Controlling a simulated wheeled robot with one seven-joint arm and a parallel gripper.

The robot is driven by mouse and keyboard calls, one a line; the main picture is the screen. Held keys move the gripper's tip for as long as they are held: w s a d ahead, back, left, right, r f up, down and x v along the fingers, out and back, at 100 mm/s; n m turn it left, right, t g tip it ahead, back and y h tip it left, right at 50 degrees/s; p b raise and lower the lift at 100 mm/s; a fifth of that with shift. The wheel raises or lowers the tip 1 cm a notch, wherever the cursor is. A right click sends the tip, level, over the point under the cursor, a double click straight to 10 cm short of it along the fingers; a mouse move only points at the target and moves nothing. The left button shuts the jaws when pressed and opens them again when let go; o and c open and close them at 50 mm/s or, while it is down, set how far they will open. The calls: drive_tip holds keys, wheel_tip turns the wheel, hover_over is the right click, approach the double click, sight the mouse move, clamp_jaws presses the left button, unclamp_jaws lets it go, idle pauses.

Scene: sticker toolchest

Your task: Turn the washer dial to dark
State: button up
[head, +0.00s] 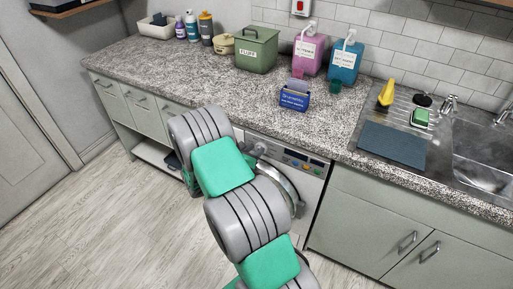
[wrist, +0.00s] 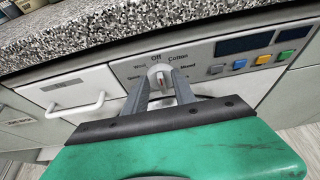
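The washer (head: 290,160) is a white front-loader under the counter, partly hidden behind my arm in the head view. Its light grey dial (wrist: 160,75) is in the upper middle of the wrist view, with a small red mark on it. "Off" reads above the dial and "Cotton" to its upper right; other labels are partly covered and I cannot read "dark". My gripper (wrist: 160,82) faces the panel, one finger on each side of the dial, the tips close to it. I cannot tell whether they press on it. My arm hides the gripper in the head view.
Right of the dial are several coloured buttons (wrist: 263,59) and dark displays (wrist: 244,43). The speckled counter edge (wrist: 130,35) overhangs just above. A drawer handle (wrist: 75,106) sticks out at left. The sink (head: 485,160) is at right; open floor (head: 110,225) lies at left.

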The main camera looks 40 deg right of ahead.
drive_tip(key=shift+x, duration=0.9)
drive_tip(key=shift+c, duration=0.3)
clamp_jaws()
